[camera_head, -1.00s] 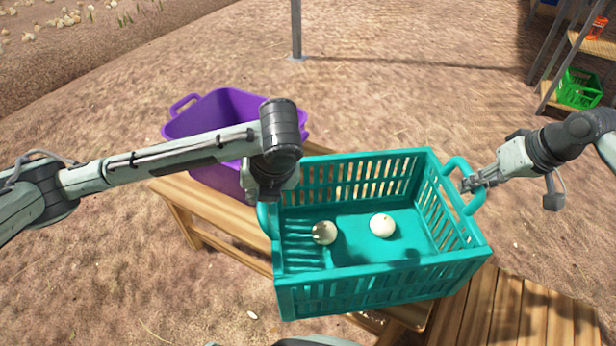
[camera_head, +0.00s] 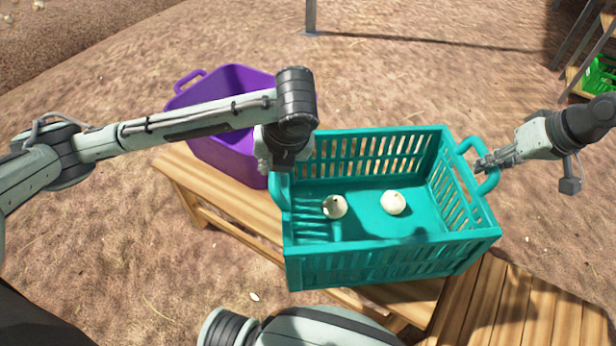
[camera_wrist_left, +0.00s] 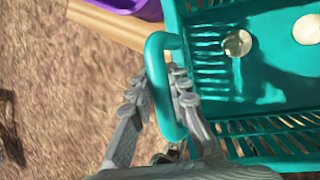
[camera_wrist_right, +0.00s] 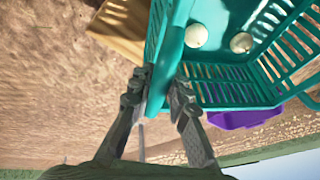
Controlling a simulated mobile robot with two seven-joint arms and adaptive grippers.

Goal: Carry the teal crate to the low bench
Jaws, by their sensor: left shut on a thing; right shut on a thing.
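The teal crate (camera_head: 392,228) has slatted walls, looped end handles and two pale onions, the left onion (camera_head: 334,206) and the right onion (camera_head: 393,202). It looks roughly level over the wooden bench; I cannot tell whether its base touches the wood. My left gripper (camera_head: 281,160) is shut on the crate's left handle, which shows clearly between the fingers in the left wrist view (camera_wrist_left: 161,85). My right gripper (camera_head: 484,164) is shut on the right handle, which also shows between the fingers in the right wrist view (camera_wrist_right: 157,85).
A purple crate (camera_head: 222,150) stands on the left part of the wooden bench (camera_head: 240,212), close to the teal crate. Another slatted wooden surface (camera_head: 520,310) lies at the lower right. A metal pole (camera_head: 311,15) and a shelf with a green crate (camera_head: 600,74) stand farther back on bare dirt.

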